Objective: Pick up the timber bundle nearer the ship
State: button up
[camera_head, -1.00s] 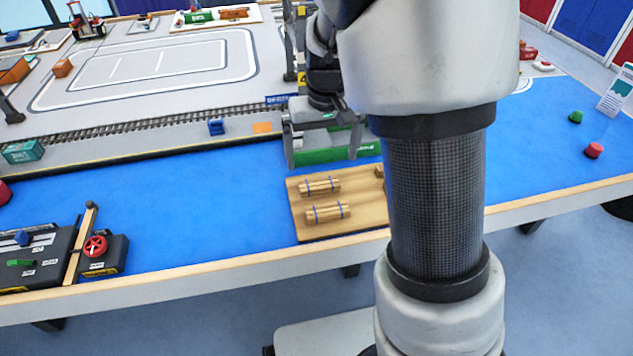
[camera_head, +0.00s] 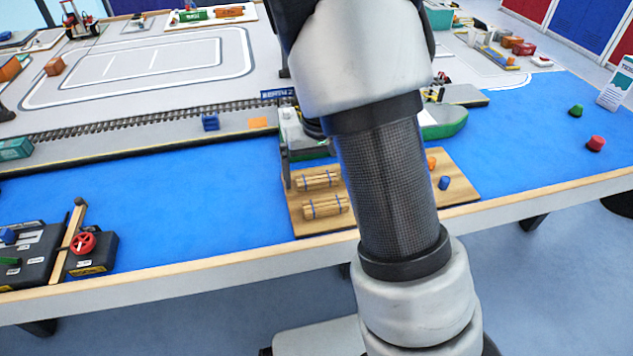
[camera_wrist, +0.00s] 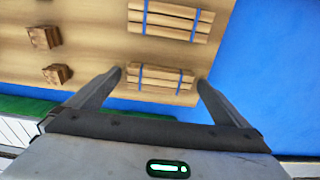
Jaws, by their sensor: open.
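Two timber bundles with blue bands lie on a wooden board (camera_head: 305,226). The bundle nearer the ship (camera_head: 318,180) is the farther one in the head view; it also shows in the wrist view (camera_wrist: 160,78). The other bundle (camera_head: 326,206) lies nearer the table's front edge, at the top of the wrist view (camera_wrist: 170,18). The green-hulled ship (camera_head: 445,125) is partly hidden by my arm. My gripper (camera_wrist: 161,77) is open and empty, its fingertips framing the nearer bundle's two ends. I cannot tell the height left above it.
Two small brown wooden blocks (camera_wrist: 44,37) stand on the board beside the bundles. An orange piece (camera_head: 431,162) and a blue piece (camera_head: 444,183) sit on its right part. Blue water surface (camera_head: 170,195) is clear on the left. A control box with a red wheel (camera_head: 82,243) stands front left.

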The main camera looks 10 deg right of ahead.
jog(key=shift+c, duration=0.4)
jog(key=c, duration=1.1)
jog(key=shift+r, duration=0.2)
